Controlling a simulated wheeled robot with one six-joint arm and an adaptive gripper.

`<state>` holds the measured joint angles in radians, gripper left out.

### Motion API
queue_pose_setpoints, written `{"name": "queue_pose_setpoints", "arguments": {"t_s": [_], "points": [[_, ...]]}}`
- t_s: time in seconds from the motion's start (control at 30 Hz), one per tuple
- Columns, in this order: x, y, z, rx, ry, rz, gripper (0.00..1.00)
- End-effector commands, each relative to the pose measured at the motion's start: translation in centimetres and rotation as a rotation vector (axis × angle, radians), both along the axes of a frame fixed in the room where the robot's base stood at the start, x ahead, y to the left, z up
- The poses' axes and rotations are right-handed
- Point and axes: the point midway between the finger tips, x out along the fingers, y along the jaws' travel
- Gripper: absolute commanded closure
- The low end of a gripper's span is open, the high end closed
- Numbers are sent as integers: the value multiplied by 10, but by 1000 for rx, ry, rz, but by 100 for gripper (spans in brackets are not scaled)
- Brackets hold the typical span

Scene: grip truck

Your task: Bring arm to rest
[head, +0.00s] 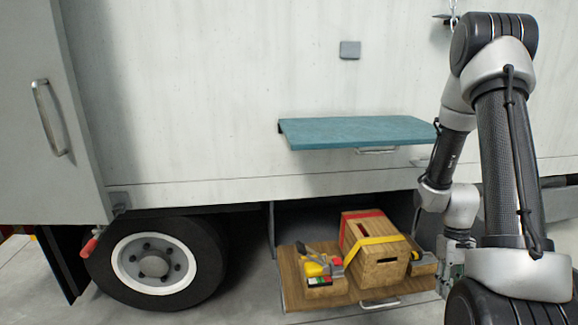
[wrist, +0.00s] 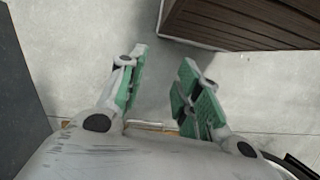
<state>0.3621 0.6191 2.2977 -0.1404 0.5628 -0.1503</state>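My arm (head: 510,150) reaches down at the right of the head view. My gripper (wrist: 160,85) shows in the wrist view with its two green-padded fingers apart and nothing between them. It points at bare grey floor. In the head view the gripper (head: 450,262) is partly hidden by my arm and is low, beside the right end of the wooden pull-out tray (head: 340,299). Whether it touches the tray I cannot tell.
A wooden box (head: 378,266) with a yellow strap and small bins of tools (head: 322,272) stand on the tray. A teal fold-out shelf (head: 350,132) juts from the white truck side (head: 220,90) above. A wheel (head: 155,264) is at left. Dark slatted boards (wrist: 245,22) show in the wrist view.

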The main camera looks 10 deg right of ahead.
Motion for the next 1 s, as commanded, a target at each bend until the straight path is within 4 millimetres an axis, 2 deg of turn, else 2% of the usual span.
{"name": "queue_pose_setpoints", "arguments": {"t_s": [0.03, 0.1, 0.3, 0.4, 0.57, 0.8, 1.0], "points": [[-1, 7, 32, -16, -8, -22, 66], [-9, 19, 69, -31, -9, -58, 66], [-36, 55, 159, -56, -64, -111, 66], [-50, 72, 195, -59, -123, -109, 66], [-69, 95, 241, -57, -276, -71, 66], [-80, 117, 298, -59, -568, 8, 66], [-83, 127, 325, -52, -704, 53, 66]]}}
